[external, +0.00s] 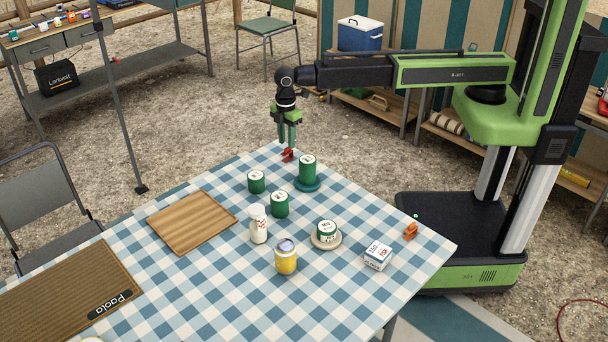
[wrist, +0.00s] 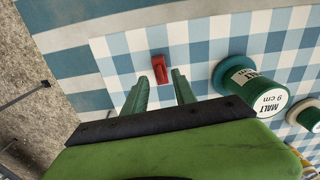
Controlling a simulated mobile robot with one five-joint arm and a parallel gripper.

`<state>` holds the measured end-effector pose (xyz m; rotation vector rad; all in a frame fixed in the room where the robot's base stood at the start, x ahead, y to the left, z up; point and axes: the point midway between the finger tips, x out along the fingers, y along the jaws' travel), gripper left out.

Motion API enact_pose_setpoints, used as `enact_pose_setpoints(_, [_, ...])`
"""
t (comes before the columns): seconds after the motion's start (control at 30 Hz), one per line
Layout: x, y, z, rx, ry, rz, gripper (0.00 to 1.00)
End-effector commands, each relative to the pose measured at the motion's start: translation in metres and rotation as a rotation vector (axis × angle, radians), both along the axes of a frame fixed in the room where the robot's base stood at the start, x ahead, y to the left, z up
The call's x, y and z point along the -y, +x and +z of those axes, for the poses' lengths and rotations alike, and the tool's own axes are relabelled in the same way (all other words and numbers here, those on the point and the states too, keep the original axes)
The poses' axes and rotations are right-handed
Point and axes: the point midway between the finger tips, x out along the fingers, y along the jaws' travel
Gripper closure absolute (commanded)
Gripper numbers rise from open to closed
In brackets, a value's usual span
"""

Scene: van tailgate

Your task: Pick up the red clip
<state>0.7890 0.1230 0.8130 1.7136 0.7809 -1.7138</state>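The red clip (external: 288,155) lies on the checked tablecloth near its far corner. In the wrist view the red clip (wrist: 158,64) shows just beyond the fingertips, roughly in line with the gap between them. My gripper (external: 287,146) points down above the clip, its green fingers close over it. In the wrist view my gripper (wrist: 160,76) has its two fingers apart, with nothing held between them. I cannot tell whether a fingertip touches the clip.
A green tin (external: 307,168) on a teal coaster stands close to the clip; its label reads malt in the wrist view (wrist: 262,96). More green tins (external: 256,183), a white bottle (external: 258,225), a yellow jar (external: 286,260) and an orange clip (external: 410,231) stand nearer. The table edge is just behind.

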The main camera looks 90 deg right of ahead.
Motion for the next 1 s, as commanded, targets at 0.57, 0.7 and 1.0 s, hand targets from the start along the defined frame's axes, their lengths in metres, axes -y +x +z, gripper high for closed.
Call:
enact_pose_setpoints(0.57, [0.002, -0.002, -0.058, 0.0, 0.0, 0.0, 0.67])
enact_pose_setpoints(0.7, [0.002, -0.002, -0.054, 0.0, 0.0, 0.0, 0.67])
enact_pose_setpoints(1.0, [0.002, -0.002, -0.053, 0.0, 0.0, 0.0, 0.97])
